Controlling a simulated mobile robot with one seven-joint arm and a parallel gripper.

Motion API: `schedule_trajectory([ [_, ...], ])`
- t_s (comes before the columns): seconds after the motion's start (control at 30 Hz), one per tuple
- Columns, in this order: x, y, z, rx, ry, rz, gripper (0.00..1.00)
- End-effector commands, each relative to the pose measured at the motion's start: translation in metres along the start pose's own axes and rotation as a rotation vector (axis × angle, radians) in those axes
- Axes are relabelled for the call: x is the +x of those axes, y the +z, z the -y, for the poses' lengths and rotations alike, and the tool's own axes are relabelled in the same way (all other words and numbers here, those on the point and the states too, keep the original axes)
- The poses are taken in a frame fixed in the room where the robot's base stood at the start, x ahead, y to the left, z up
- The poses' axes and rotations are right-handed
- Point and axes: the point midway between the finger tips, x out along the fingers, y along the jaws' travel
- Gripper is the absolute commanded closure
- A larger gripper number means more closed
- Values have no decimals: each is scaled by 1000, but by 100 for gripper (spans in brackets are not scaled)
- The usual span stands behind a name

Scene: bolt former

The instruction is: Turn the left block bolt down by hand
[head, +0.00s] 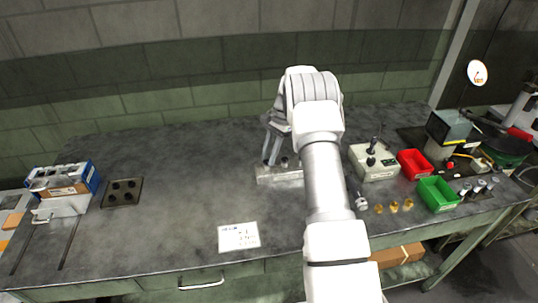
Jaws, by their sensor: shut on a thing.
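The grey metal block (278,177) lies on the dark workbench, left of my arm's lower links. My gripper (269,162) points down at the left part of the block, with its fingertips at the block's top. It is shut on what appears to be the left block bolt, which the fingers hide. A small dark bolt head (284,162) shows just right of the fingers on the block. How deep the left bolt sits cannot be told at this size. My arm hides the area to the right of the block.
A beige control box (374,174) with dark knobs, a red bin (413,164) and a green bin (438,194) stand to the right. Several brass pieces (394,206) stand before them. A printed card (239,237) lies in front.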

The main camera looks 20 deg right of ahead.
Motion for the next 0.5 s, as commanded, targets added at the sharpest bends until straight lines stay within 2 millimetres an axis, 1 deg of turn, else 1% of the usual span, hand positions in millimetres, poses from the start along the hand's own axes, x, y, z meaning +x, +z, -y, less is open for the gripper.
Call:
schedule_trajectory([
  [0.03, -3, 0, 1, 3, -6, -3, 100],
  [0.43, -3, 0, 1, 6, -8, -3, 100],
  [0.47, -3, 0, 1, 6, -8, -3, 65],
  [0.5, -3, 0, 1, 6, -8, -3, 58],
])
